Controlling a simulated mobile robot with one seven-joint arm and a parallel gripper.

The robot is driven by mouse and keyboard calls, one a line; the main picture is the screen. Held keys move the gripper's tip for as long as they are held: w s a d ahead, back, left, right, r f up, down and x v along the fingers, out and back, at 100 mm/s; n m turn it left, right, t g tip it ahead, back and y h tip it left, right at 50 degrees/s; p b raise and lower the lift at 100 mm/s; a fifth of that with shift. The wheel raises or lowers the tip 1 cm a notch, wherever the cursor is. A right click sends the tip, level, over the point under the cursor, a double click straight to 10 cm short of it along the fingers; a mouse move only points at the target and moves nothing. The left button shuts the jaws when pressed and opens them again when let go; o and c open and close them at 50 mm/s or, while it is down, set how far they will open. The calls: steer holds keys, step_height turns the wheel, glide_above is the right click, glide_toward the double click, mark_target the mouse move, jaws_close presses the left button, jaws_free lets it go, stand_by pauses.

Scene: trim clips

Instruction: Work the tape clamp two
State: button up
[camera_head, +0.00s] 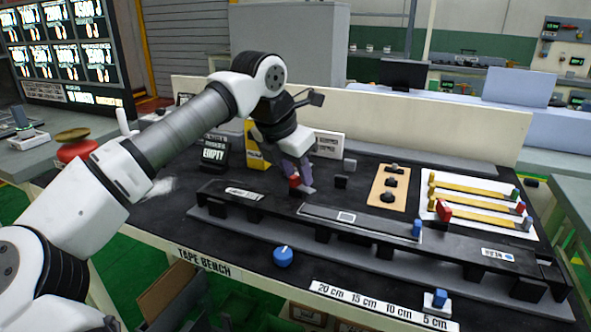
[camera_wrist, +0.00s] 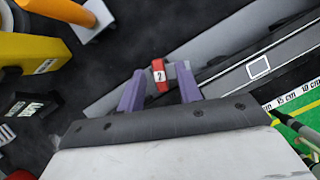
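The tape clamp marked "2" is a small red block (camera_wrist: 158,75) with a white number label. It also shows as a red piece (camera_head: 294,182) at the far edge of the dark rail in the head view. My gripper (camera_wrist: 161,72) has two purple fingers spread apart, with the red clamp between and just beyond their tips. Gaps show on both sides of the clamp. In the head view my gripper (camera_head: 298,176) points down at the clamp, and its fingers partly cover it. Whether a finger touches the clamp cannot be told.
The long dark rail (camera_head: 230,199) runs along the bench front, with a blue block (camera_head: 416,228) at its slide. A blue knob (camera_head: 283,256) stands in front. A white board (camera_head: 480,208) with yellow strips lies right. A yellow stand (camera_head: 256,150) is behind my gripper.

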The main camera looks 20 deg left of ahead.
steer(key=p+v, duration=0.8)
steer(key=v, duration=0.6)
steer(key=shift+p, duration=0.3)
steer(key=shift+f, duration=0.1)
